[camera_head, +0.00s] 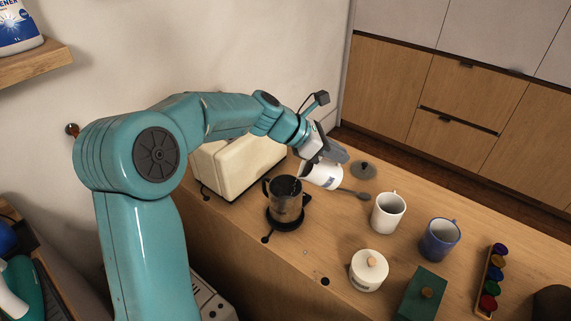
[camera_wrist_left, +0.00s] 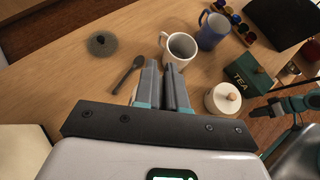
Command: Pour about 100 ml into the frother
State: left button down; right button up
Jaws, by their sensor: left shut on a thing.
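My left gripper (camera_head: 326,158) is shut on a white container (camera_head: 321,177) with a dark label. It holds the container tilted, its left end just above and beside the frother's rim. A small dark streak shows at the frother's mouth; I cannot tell how much liquid is inside. In the left wrist view the fingers (camera_wrist_left: 162,90) are close together. Part of my right arm (camera_wrist_left: 300,103) shows at the right; its jaws are unclear.
A cream toaster (camera_head: 235,163) stands behind the frother. A dark lid (camera_head: 363,170) and a spoon (camera_head: 353,194) lie to the right. A white mug (camera_head: 388,214), blue mug (camera_head: 440,241), white lidded pot (camera_head: 368,273), green tea box (camera_head: 421,295) and capsule rack (camera_head: 491,282) stand further right.

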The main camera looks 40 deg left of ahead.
pick_arm(q)
jog(key=shift+w, duration=0.15)
jog(key=shift+f, duration=0.2)
jog(key=p, duration=0.3)
jog(key=g+y+p, duration=0.1)
jog(key=p, duration=0.2)
jog(key=shift+w+d+f, duration=0.2)
jog(key=shift+w+d, duration=0.05)
jog(key=shift+d, duration=0.05)
jog(key=shift+w+d+f+g+y+p, duration=0.15)
jog(key=shift+w+f+g+y+p, duration=0.1)
jog(key=shift+f+g, duration=0.25)
jog(key=shift+w+d+f+g+y+p, duration=0.15)
jog(key=shift+f+g+y, duration=0.15)
jog(key=shift+f, duration=0.3)
jog(key=shift+w+d+f+g+y, duration=0.15)
jog(key=shift+w+f+g, duration=0.1)
jog(key=shift+f, duration=0.25)
jog(key=shift+w+d+f+g+y, duration=0.1)
jog(key=shift+w+f+g, duration=0.15)
jog(key=shift+f, duration=0.2)
pick_arm(e)
notch_tip(320, 180, up, 8)
jog(key=shift+r, duration=0.25)
pick_arm(q)
jog(key=shift+s, duration=0.1)
